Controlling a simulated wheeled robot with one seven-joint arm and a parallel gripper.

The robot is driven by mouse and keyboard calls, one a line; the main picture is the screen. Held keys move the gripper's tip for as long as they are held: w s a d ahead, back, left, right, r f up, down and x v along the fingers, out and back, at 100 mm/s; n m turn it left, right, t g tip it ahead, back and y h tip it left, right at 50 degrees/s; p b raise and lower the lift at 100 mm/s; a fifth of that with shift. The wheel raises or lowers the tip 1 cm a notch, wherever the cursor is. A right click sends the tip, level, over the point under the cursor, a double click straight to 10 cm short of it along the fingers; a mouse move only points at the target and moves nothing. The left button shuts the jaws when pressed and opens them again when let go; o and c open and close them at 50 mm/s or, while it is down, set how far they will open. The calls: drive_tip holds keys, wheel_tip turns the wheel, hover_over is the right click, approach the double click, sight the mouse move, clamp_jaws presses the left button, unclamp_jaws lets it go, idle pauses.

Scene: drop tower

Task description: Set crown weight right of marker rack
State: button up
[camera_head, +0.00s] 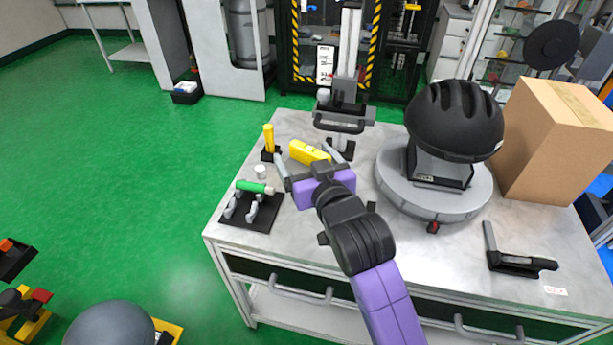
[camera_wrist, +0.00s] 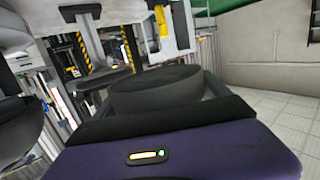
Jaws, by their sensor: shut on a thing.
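My gripper (camera_head: 308,166) is above the table's left part, just in front of a yellow block (camera_head: 309,152). In the wrist view a dark grey round, flat-topped thing (camera_wrist: 155,90) sits at my gripper, and I take it to be the crown weight. My gripper is shut on it. In the head view the held thing is mostly hidden by my purple hand. The marker rack (camera_head: 262,218) is a black base with grey upright hooks at the table's left front, holding a green marker (camera_head: 250,187). My gripper is to the right of and behind the rack.
A black helmet (camera_head: 455,120) rests on a round grey base (camera_head: 434,205) at the right. The drop tower post (camera_head: 347,60) stands behind.

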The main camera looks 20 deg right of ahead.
sight(305, 216)
wheel_tip(305, 216, down, 17)
drive_tip(key=b, duration=0.2)
drive_tip(key=shift+r+b, duration=0.1)
drive_tip(key=shift+b, duration=0.3)
drive_tip(key=o, duration=1.9)
drive_tip(key=shift+f, duration=0.35)
drive_tip(key=shift+r, duration=0.15)
drive_tip(key=s, duration=0.4)
drive_tip(key=s+r, duration=0.1)
drive_tip(key=s, duration=0.3)
drive_tip(key=s+r, duration=0.1)
drive_tip(key=s, duration=0.3)
drive_tip(key=shift+a+p, duration=0.2)
drive_tip(key=shift+p, duration=0.1)
drive_tip(key=shift+w, duration=0.1)
